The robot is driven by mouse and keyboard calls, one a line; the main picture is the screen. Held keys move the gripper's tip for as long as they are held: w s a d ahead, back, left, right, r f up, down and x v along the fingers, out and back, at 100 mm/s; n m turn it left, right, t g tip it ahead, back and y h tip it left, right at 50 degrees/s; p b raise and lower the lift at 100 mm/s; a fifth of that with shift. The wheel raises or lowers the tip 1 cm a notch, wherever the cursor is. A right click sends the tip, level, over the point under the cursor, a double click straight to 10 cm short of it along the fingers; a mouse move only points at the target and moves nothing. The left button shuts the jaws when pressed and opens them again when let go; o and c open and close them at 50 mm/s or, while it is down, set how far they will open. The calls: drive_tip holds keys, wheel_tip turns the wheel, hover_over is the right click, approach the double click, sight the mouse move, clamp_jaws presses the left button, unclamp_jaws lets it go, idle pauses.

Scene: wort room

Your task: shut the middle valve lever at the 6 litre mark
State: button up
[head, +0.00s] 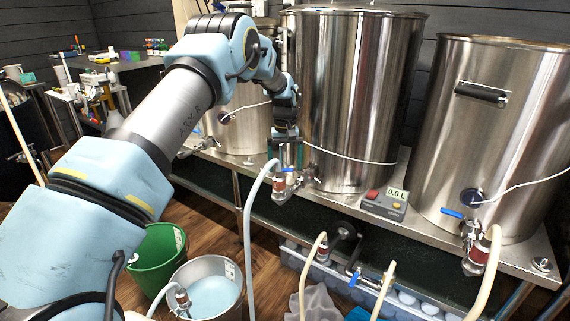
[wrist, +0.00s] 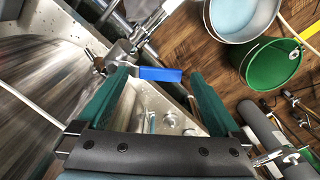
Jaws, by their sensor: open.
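The middle kettle (head: 350,100) is a tall steel pot with a valve (head: 280,184) low on its front. The valve's blue lever (wrist: 160,74) shows in the wrist view, lying across the gap between my fingertips. It looks clear of the right finger; I cannot tell whether the left finger touches it. My gripper (head: 288,158) points down just above the valve, with its green fingers apart. In the head view the fingers mostly hide the lever. The meter (head: 385,203) on the bench reads 0.0 L.
The right kettle (head: 485,130) has its own blue-levered valve (head: 470,230). A pale hose (head: 250,225) hangs from the middle valve. On the floor stand a green bucket (head: 152,262) and a steel pail (head: 232,268) holding pale blue liquid. A white cable (head: 350,158) crosses the middle kettle.

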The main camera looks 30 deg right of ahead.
clamp_jaws()
idle(0.8)
